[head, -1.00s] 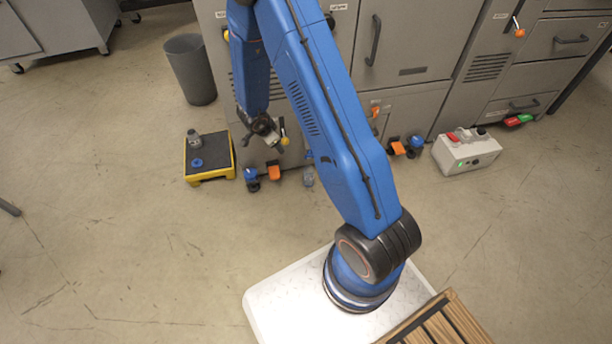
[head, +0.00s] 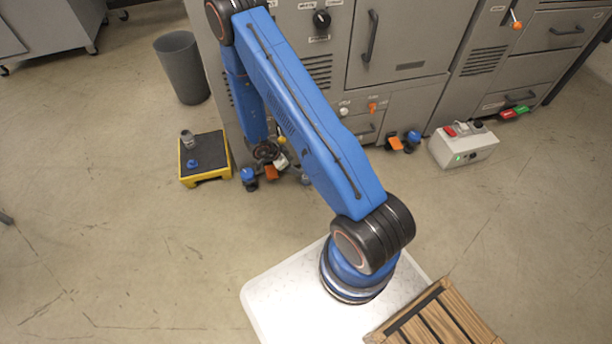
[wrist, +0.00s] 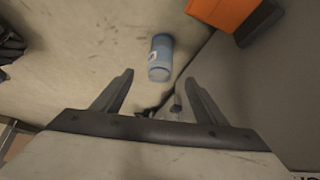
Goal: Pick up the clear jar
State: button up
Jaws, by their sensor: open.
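The clear jar (wrist: 160,58) is a small translucent bluish jar with a pale label. In the wrist view it is on the floor, just beyond and between my fingertips, not touched by them. My gripper (wrist: 158,82) is open and empty. In the head view my gripper (head: 279,161) is low in front of the grey machine. There the jar (head: 305,179) shows only in part beside my arm, which hides the rest.
A yellow-edged black step (head: 205,176) bears a grey jar (head: 187,139) and a blue piece (head: 193,163). An orange block (wrist: 222,12) lies near the clear jar. The grey machine (head: 405,50) stands close behind. A bin (head: 183,68) stands left.

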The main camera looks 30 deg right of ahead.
jog(key=x, duration=1.2)
jog(key=shift+w+f, duration=0.1)
jog(key=shift+f, duration=0.3)
jog(key=c, duration=1.2)
jog(key=shift+r, duration=0.1)
